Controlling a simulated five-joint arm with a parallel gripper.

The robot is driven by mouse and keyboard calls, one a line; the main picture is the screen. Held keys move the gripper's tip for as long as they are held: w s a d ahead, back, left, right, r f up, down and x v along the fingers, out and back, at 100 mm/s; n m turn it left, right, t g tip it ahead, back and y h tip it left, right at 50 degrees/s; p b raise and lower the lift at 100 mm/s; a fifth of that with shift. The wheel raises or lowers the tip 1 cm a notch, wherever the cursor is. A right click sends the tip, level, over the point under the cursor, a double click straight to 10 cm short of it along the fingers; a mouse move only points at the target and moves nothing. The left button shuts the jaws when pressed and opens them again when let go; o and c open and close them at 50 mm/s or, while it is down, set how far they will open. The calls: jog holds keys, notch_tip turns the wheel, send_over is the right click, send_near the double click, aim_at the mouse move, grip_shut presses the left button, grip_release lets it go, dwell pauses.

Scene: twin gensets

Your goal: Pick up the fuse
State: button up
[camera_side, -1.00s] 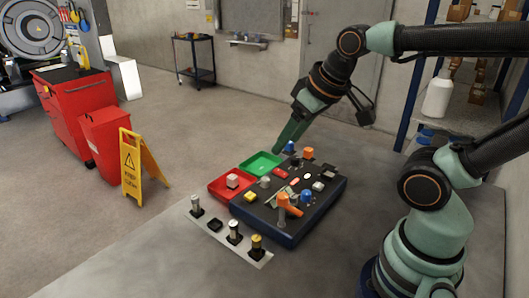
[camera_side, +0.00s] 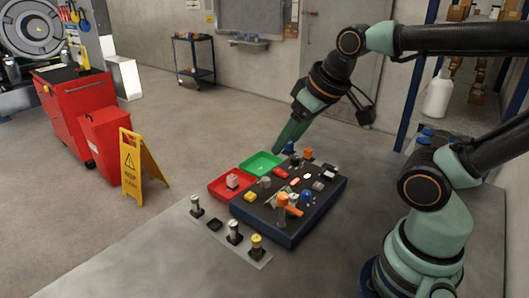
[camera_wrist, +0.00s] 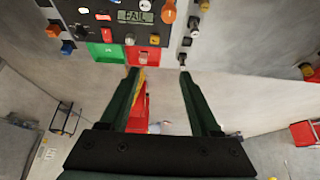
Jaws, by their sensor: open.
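I cannot tell for sure which piece is the fuse. Several upright capped cylinders stand on a pale strip (camera_side: 220,240), among them a silver-topped one (camera_side: 196,207), a white-topped one (camera_side: 234,232) and a yellow-topped one (camera_side: 257,246). A dark square socket (camera_side: 214,224) on the strip looks empty. A dark panel (camera_side: 268,222) carries several small coloured parts; its display reads FAIL in the wrist view (camera_wrist: 135,17). My gripper (camera_side: 277,150) is open and empty, beyond the green tray. Its two fingers (camera_wrist: 158,72) are apart in the wrist view.
An empty green tray (camera_side: 262,162) and a red tray (camera_side: 216,190) holding a pale block (camera_side: 232,181) adjoin the panel. A yellow sign (camera_side: 131,165) stands on the floor.

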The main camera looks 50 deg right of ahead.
dwell(0.7)
jog(key=m+g, duration=0.6)
jog(key=m, duration=1.4)
send_over(293, 195)
notch_tip(293, 195, down, 6)
jog(key=f, duration=0.5)
jog(key=shift+s+d+f, duration=0.1)
jog(key=shift+s+f, duration=0.2)
jog(key=shift+f, duration=0.05)
jog(key=shift+w+f, duration=0.2)
jog(key=shift+f, duration=2.8)
jog(key=shift+c, duration=0.5)
grip_shut()
